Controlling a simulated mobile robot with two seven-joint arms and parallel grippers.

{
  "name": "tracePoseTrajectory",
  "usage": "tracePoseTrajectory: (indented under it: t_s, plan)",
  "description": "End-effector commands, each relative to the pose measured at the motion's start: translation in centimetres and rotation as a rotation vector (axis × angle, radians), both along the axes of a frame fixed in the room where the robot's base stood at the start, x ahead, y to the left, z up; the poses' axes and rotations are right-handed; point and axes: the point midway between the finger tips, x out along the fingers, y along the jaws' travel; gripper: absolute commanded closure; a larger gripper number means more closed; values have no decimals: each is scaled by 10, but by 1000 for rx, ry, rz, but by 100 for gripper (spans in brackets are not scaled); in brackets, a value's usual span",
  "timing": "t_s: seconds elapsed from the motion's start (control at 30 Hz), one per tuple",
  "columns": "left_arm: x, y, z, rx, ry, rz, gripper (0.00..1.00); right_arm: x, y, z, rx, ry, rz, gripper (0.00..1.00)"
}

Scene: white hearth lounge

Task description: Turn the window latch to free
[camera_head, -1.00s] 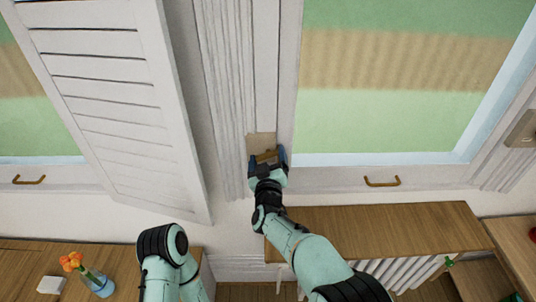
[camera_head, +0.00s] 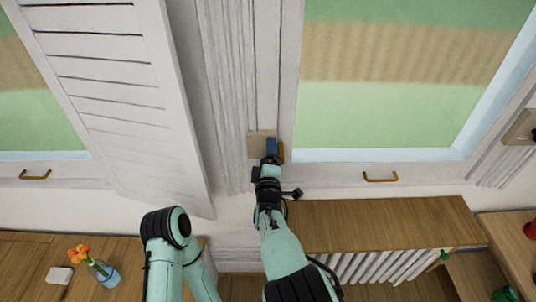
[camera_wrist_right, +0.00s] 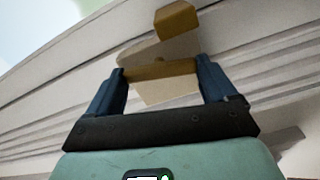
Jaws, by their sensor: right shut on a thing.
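The window latch is a brass handle (camera_head: 281,153) on a pale beige plate (camera_head: 258,142), fixed to the white frame post left of the large window. In the head view its visible part stands roughly upright, and my gripper hides the rest. My right gripper (camera_head: 272,147) is at the plate, turned edge-on to the head camera. In the right wrist view the brass handle (camera_wrist_right: 160,71) spans between the two blue fingers, and the gripper is shut on it. A brass block (camera_wrist_right: 176,20) shows beyond the fingers. My left arm is at the lower left, its gripper out of view.
A white louvred shutter (camera_head: 120,95) stands open on the left. A brass pull (camera_head: 380,177) is on the lower window frame. Below are a wooden cabinet top (camera_head: 390,222) and, at left, a vase of orange flowers (camera_head: 104,273). Another plate (camera_head: 521,128) is at far right.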

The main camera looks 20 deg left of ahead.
Motion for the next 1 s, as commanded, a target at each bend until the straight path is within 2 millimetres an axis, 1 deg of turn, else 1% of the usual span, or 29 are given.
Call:
tracePoseTrajectory:
  t_s: [0.2, 0.4, 0.63, 1.0]
  plan:
    - [2, 0, 2, -1, -2, 0, 57, 0, 1, 0, -128, -39, 1, 45]
    - [2, 0, 3, 0, -2, 0, 57, 0, 1, 0, -197, -58, 1, 45]
    - [2, 0, 3, 0, -2, 0, 57, 0, 0, 0, -228, -66, 0, 45]
    - [2, 0, 3, 0, -2, 0, 57, 0, 0, 0, -230, -67, 0, 45]
